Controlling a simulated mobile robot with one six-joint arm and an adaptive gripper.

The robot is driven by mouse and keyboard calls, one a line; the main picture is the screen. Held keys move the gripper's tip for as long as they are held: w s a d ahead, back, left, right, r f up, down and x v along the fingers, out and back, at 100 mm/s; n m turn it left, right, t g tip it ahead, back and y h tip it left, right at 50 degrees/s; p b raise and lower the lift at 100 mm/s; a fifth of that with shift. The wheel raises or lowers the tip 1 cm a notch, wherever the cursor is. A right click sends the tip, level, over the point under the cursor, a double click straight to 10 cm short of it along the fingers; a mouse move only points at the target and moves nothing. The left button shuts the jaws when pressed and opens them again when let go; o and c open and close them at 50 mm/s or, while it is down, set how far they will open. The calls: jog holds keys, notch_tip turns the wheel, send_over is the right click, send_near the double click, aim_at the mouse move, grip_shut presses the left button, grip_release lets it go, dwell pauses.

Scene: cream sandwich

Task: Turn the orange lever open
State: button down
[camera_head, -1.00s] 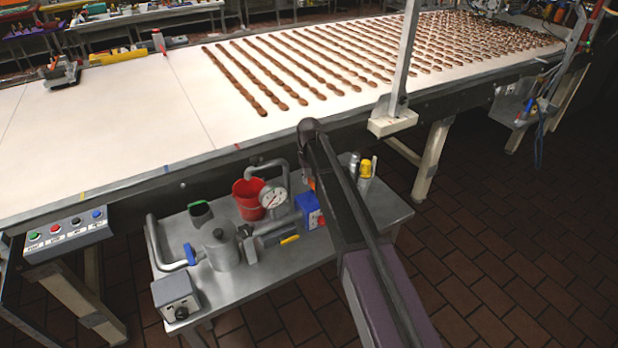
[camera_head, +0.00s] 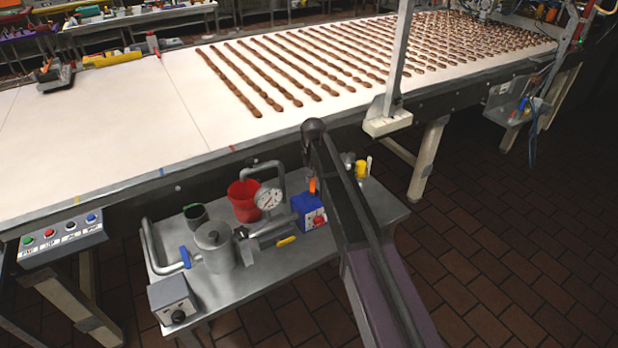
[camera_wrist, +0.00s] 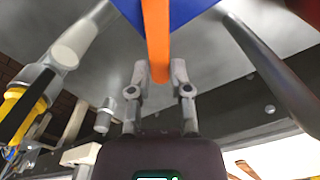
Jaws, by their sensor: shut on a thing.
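The orange lever (camera_wrist: 157,40) rises from a blue box, and in the wrist view it runs down from the top middle to my gripper. My gripper (camera_wrist: 160,80) is shut on the lever's end, with one grey finger on each side. In the head view the orange lever (camera_head: 312,186) stands above the blue box (camera_head: 309,210), just left of my dark arm. My arm hides the gripper there. The blue box also shows at the top of the wrist view (camera_wrist: 185,12).
The metal side table (camera_head: 265,310) also bears a red bucket (camera_head: 243,203), a gauge (camera_head: 268,198), a grey pot (camera_head: 214,247) and a control box (camera_head: 174,300). A yellow-capped fitting (camera_head: 361,169) is right of my arm. The conveyor (camera_head: 120,135) runs behind.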

jog(key=d+m, duration=0.1)
jog(key=m, duration=0.2)
jog(key=s+d+m, duration=0.1)
jog(key=m, duration=0.3)
jog(key=s+d+m, duration=0.1)
jog(key=d+m, duration=0.1)
jog(key=m, duration=0.1)
jog(key=shift+m, duration=0.4)
jog(key=c, duration=0.6)
grip_release()
jog(key=shift+o, duration=0.2)
jog(key=shift+w+n, duration=0.15)
jog(key=shift+n, duration=0.15)
